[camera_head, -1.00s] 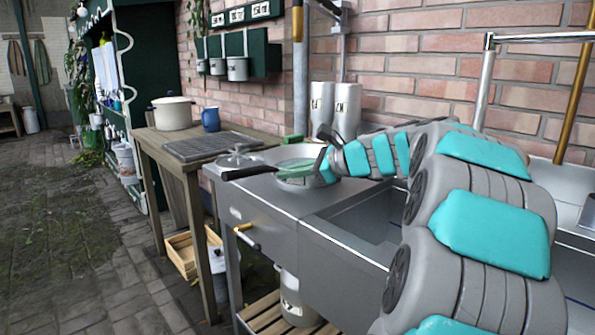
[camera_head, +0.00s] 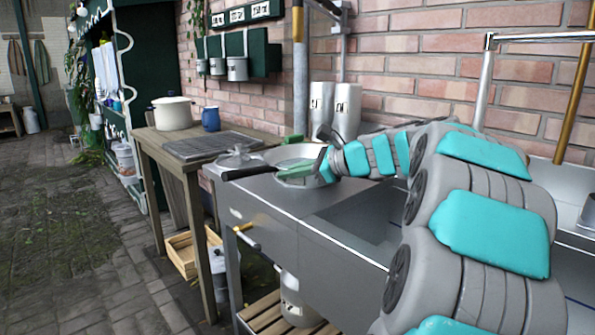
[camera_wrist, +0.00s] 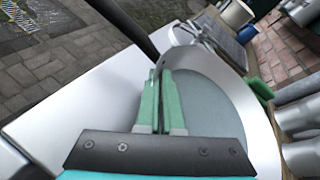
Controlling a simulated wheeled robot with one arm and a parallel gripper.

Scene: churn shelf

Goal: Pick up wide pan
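The wide pan (camera_head: 303,151) sits on the metal counter, its black handle (camera_head: 250,173) pointing left in the head view. In the wrist view its grey inside (camera_wrist: 215,100) and pale rim lie to the right of the fingers, and the dark handle (camera_wrist: 127,25) runs to the upper left. My gripper (camera_wrist: 161,75) has green fingers close together, shut on the pan's side wall near the handle's root. In the head view my gripper (camera_head: 297,171) reaches over the pan from the right and hides part of it.
A lidded pan (camera_head: 240,158) stands close behind the handle. A wooden table (camera_head: 160,136) to the left bears a cream pot (camera_head: 172,114) and a blue mug (camera_head: 211,119). White canisters (camera_head: 346,110) stand at the brick wall. A sink basin (camera_head: 365,225) opens to the right.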

